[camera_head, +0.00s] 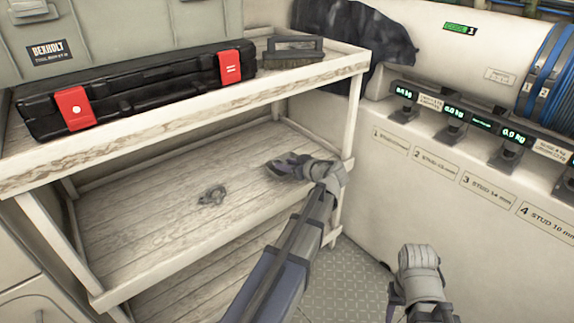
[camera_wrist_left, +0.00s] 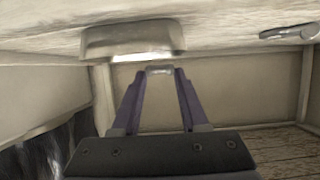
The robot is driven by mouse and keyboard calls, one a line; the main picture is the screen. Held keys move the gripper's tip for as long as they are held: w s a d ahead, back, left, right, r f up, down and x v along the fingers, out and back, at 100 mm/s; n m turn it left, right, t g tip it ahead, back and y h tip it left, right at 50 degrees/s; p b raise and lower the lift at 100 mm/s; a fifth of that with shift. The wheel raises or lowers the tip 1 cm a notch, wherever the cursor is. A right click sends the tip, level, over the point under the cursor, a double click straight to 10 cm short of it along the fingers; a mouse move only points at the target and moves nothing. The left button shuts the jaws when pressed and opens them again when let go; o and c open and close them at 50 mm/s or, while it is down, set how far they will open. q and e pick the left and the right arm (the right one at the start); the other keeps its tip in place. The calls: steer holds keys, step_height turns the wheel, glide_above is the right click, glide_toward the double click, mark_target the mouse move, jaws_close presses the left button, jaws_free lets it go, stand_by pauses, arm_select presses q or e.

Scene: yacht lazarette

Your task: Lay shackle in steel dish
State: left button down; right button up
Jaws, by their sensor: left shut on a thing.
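My left gripper (camera_head: 283,166) reaches over the right part of the middle shelf. In the left wrist view its fingers (camera_wrist_left: 159,72) are shut on a small pale metal piece, which appears to be the shackle (camera_wrist_left: 160,69); the fingers hide most of its shape. The steel dish (camera_wrist_left: 133,40) shows in the left wrist view, just beyond and left of the fingertips, apart from them. In the head view I cannot make out the dish behind my gripper. Only a link of my right arm shows at the lower right; its jaws are not seen.
Another small metal fitting (camera_head: 212,195) lies on the middle shelf (camera_head: 150,225), left of my gripper; a metal piece also shows in the left wrist view (camera_wrist_left: 290,32). The top shelf, with a black toolbox (camera_head: 150,88) and a brush (camera_head: 293,52), overhangs. A corner post (camera_head: 352,115) stands right.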

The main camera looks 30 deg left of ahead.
arm_select(q)
steer(key=shift+f, duration=0.35)
steer(key=shift+c, duration=1.8)
jaws_free()
steer(key=p+v, duration=0.2)
steer(key=v, duration=0.6)
steer(key=shift+p, duration=0.4)
